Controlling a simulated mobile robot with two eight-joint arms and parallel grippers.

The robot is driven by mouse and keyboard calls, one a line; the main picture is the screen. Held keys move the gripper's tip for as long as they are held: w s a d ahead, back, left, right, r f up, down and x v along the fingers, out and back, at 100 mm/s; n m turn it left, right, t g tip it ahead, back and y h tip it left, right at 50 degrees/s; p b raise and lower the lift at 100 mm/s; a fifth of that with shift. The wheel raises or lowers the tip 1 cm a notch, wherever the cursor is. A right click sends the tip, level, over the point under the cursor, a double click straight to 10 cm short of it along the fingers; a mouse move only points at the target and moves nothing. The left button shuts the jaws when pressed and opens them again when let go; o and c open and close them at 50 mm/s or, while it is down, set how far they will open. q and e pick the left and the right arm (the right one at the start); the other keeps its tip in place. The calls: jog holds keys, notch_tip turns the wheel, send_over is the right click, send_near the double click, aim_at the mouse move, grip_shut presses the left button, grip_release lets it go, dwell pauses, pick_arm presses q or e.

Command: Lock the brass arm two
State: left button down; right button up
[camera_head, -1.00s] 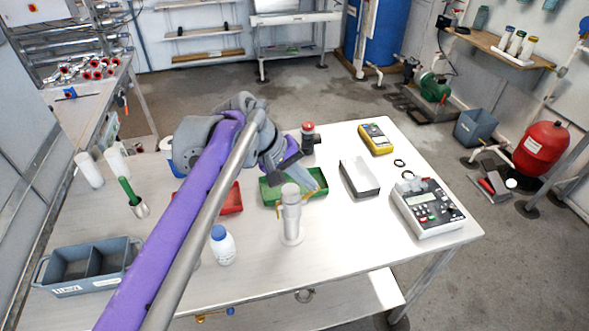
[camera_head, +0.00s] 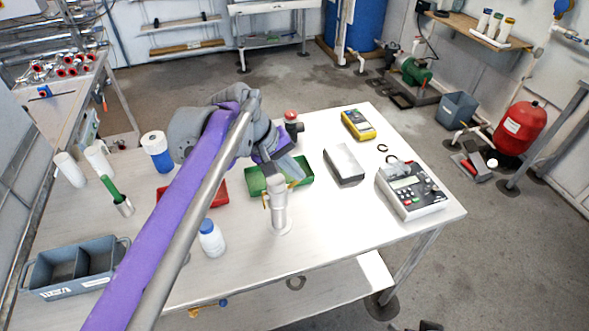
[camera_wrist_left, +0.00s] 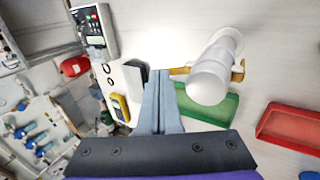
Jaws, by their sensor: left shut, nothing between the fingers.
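A pale upright cylinder (camera_head: 279,212) stands on the white table. Two small brass arms stick out near its top, one on its left (camera_head: 265,201) and one on its right (camera_head: 294,184). In the left wrist view the cylinder (camera_wrist_left: 210,78) shows large, with a brass arm on its left (camera_wrist_left: 179,71) and another on its right (camera_wrist_left: 239,72). Which one is arm two I cannot tell. My left gripper (camera_wrist_left: 160,73) is shut and empty, its tips beside the left-hand brass arm in that view. Whether they touch it is unclear. My right gripper is out of view.
Behind the cylinder lie a green tray (camera_head: 262,187) and a red tray (camera_head: 222,194). A blue-capped bottle (camera_head: 211,240) stands front left of it. Table is bare between cylinder and box.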

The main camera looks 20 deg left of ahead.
pick_arm(q)
jog(key=shift+d, duration=0.15)
jog(key=shift+w+d+g+y+p, duration=0.35)
jog(key=shift+g+y+p, duration=0.3)
jog(key=shift+y, duration=0.25)
jog(key=shift+w+d+f+g+y+p, duration=0.2)
jog(key=shift+d+f+g+y+p, duration=0.1)
jog(key=shift+g+y+p, duration=0.3)
notch_tip(320, 180, down, 7)
jog(key=d+g+y, duration=0.1)
jog(key=g+y, duration=0.1)
jog(key=y, duration=0.2)
jog(key=shift+w, duration=0.4)
jog(key=shift+d+f, duration=0.1)
dwell(0.8)
